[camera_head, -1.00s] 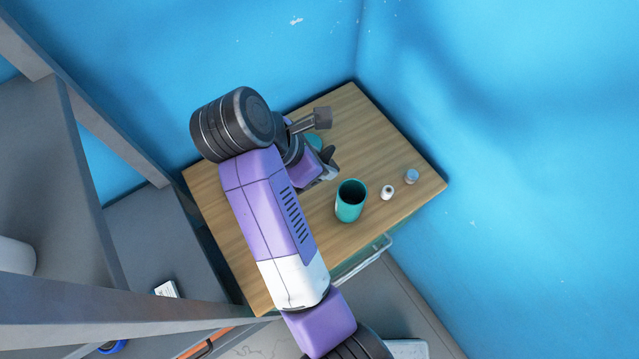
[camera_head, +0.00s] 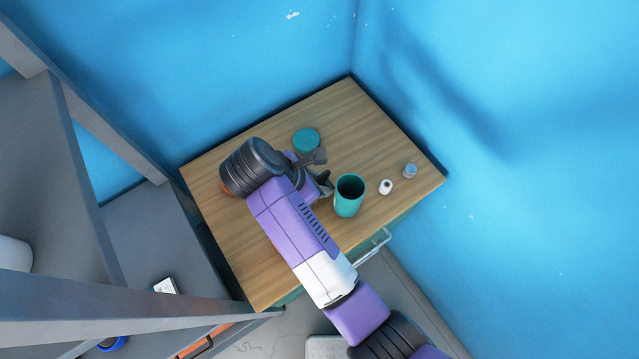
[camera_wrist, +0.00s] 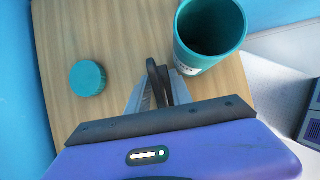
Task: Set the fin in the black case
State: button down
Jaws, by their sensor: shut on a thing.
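My gripper (camera_wrist: 160,82) shows in the wrist view with its dark fingertips close together. It is shut on a thin dark thing that I take to be the fin, mostly hidden between the fingers. In the head view my gripper (camera_head: 326,184) is above the wooden tabletop, just left of a teal canister. The fin cannot be made out clearly there. I cannot identify a black case in either view.
The open teal canister (camera_head: 349,196) stands upright beside my gripper. A teal lid (camera_head: 306,140) lies farther back on the wooden tabletop (camera_head: 240,250). A white bottle (camera_head: 386,187) and a small bluish jar (camera_head: 409,171) stand right. Grey shelving (camera_head: 120,160) stands left; blue walls are behind.

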jog(key=shift+f, duration=0.85)
jog(key=shift+f, duration=0.15)
jog(key=c, duration=1.4)
grip_release()
jog(key=shift+c, duration=0.2)
